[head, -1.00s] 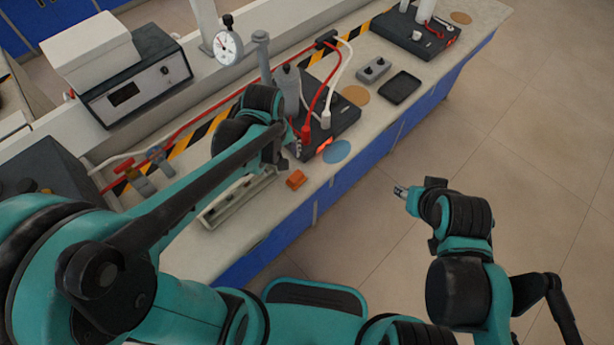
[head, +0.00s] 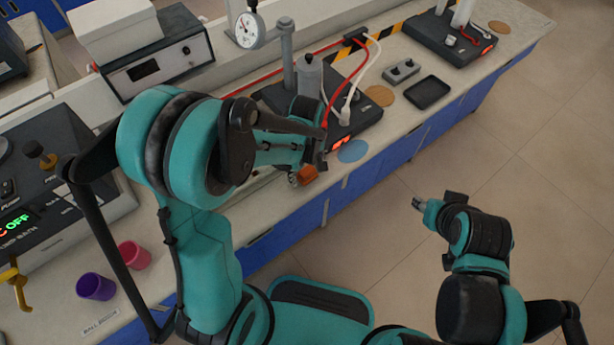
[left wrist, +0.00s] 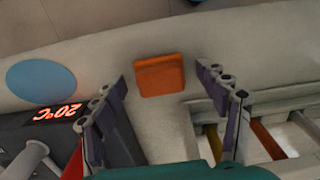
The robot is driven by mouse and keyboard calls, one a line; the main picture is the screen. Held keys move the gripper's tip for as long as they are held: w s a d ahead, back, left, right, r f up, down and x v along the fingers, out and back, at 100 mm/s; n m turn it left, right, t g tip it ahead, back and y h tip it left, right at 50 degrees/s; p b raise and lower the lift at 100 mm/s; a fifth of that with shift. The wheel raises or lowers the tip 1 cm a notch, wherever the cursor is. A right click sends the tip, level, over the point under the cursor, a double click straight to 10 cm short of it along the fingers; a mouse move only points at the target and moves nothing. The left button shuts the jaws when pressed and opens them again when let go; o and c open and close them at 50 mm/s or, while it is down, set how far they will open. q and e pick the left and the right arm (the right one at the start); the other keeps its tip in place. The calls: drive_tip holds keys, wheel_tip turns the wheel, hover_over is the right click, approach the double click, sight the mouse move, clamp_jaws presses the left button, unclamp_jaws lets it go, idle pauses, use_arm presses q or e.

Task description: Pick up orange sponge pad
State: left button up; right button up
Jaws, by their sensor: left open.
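The orange sponge pad (head: 308,175) lies on the bench top near its front edge, beside my left gripper (head: 306,167) in the head view. In the left wrist view the orange sponge pad (left wrist: 159,75) shows whole, just beyond and between the two spread fingertips of my left gripper (left wrist: 162,76). That gripper is open with nothing between its fingers. I cannot tell how high it is above the pad. My right gripper (head: 420,205) hangs over the floor, away from the bench; its jaw opening is too small to tell.
A blue disc (left wrist: 40,81) and a black device with a lit 20°C display (left wrist: 70,113) are left of the pad in the left wrist view. A slotted tray (left wrist: 285,110) is at right. Purple (head: 95,287) and pink (head: 134,254) cups stand at left in the head view.

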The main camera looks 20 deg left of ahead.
use_arm(q)
drive_tip(key=c, duration=1.1)
